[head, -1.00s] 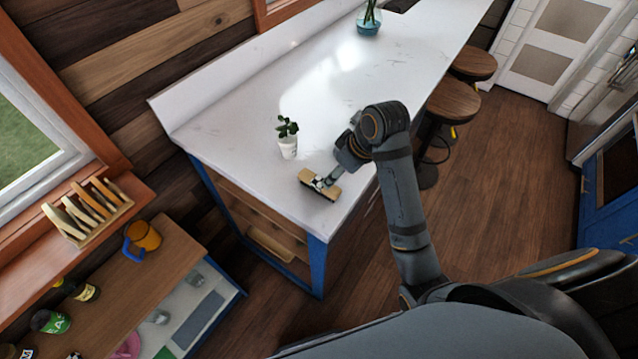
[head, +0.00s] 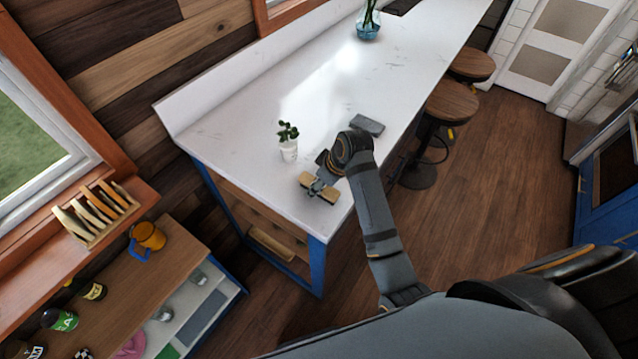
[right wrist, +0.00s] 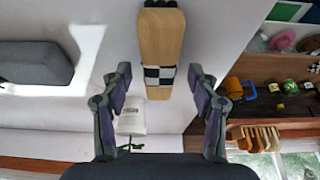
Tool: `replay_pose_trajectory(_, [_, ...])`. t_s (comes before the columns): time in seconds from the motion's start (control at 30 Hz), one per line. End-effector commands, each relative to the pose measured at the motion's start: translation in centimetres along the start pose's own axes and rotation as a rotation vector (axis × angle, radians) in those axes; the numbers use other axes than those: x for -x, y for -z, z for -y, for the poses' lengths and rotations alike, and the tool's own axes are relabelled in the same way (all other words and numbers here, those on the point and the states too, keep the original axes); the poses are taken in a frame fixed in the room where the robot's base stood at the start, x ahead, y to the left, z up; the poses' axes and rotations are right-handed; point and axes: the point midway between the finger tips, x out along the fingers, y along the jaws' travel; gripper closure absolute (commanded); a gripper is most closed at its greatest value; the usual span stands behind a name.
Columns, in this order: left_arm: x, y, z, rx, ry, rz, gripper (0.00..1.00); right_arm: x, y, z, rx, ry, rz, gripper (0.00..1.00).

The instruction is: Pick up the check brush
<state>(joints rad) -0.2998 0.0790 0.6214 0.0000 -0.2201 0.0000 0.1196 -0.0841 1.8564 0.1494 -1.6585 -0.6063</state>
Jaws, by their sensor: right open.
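The check brush (head: 308,180) lies on the near end of the white counter. It has a pale wooden body with a black-and-white checked band, clear in the right wrist view (right wrist: 160,42), and dark bristles at its far end there. My right gripper (head: 322,184) is over the brush and partly hides it. In the right wrist view my right gripper (right wrist: 160,82) is open, with one finger on each side of the brush's banded end. I cannot tell whether the fingers touch it. My left gripper is not in view.
A white potted plant (head: 289,150) stands close behind the brush. A grey block (head: 367,124) lies farther along the counter (head: 230,135). A glass vase (head: 368,28) stands at the far end. Stools (head: 452,103) line the right side. A shelf with an orange mug (head: 149,236) is at lower left.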

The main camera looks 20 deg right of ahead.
Motion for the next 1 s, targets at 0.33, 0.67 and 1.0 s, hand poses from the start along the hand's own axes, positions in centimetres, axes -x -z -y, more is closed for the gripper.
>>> replay_pose_trajectory(0.33, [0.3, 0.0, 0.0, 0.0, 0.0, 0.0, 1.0, -1.3, -0.1, 0.0, 0.0, -0.002, 0.0, 0.4])
replay_pose_trajectory(0.67, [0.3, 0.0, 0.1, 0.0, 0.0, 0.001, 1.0, -1.5, -0.2, 0.0, 0.0, -0.001, 0.0, 0.4])
replay_pose_trajectory(1.0, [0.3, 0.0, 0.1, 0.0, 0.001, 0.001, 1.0, -1.7, -0.2, 0.0, 0.0, -0.002, 0.0, 0.4])
